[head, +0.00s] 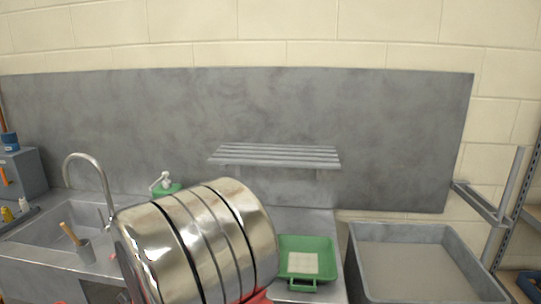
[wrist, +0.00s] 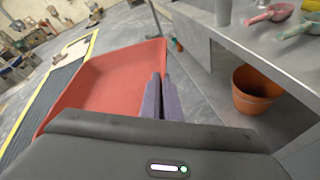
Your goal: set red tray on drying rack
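The red tray (wrist: 110,80) fills the left middle of the wrist view, tilted in that picture. My gripper (wrist: 162,78) has its two purple-grey fingers close together at the tray's near right wall, shut on it. In the head view only a bit of red (head: 258,298) shows below my metal arm link, probably the same tray; the gripper is hidden there. The drying rack (head: 275,155) looks to be the grey slatted shelf on the back panel, and it is empty.
A green tray (head: 318,245) with a pale sheet stands on the counter below the shelf. A grey tub (head: 354,262) of mortar is at right, a sink (head: 50,225) with tap at left. The wrist view shows a terracotta pot (wrist: 250,102) under a bench with scoops (wrist: 272,12).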

